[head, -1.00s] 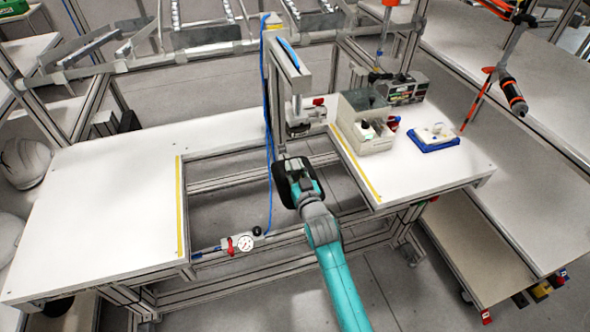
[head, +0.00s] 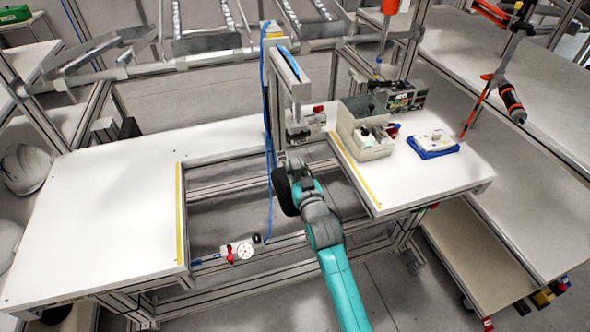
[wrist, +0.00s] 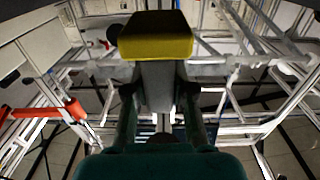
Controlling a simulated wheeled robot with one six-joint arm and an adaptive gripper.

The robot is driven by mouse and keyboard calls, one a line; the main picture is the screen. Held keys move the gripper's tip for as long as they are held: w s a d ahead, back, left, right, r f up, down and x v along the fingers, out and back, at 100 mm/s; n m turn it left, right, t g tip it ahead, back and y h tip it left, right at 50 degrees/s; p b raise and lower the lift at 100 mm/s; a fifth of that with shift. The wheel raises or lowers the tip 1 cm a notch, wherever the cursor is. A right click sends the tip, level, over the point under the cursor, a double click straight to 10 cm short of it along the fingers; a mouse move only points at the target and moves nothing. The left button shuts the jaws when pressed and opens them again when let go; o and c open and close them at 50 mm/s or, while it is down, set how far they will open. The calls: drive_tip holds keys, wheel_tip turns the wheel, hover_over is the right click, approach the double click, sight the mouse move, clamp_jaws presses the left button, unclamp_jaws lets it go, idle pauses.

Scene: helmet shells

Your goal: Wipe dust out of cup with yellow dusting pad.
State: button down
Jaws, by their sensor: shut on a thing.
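The yellow dusting pad (wrist: 155,36) is at the top of the wrist view, on the end of a grey handle (wrist: 158,85). My gripper (wrist: 157,95) is shut on this handle, with one dark finger on each side. In the head view, the dark end of my arm (head: 287,190) is over the gap in the workbench, below and in front of the upright column. It hides the pad there. I cannot pick out a cup for certain in either view. A clamp-like fixture (head: 299,127) sits on the column above my gripper.
The white workbench (head: 100,215) has a wide clear left part. On its right part stand a grey bin (head: 366,142) and a blue-edged tray (head: 434,153). The column (head: 297,80) with a blue hose rises close to my gripper. A gauge (head: 245,251) is on the front rail.

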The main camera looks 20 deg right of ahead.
sight(298, 173)
drive_tip(key=shift+s+r, duration=0.1)
drive_tip(key=shift+s, duration=2.15)
drive_tip(key=s, duration=1)
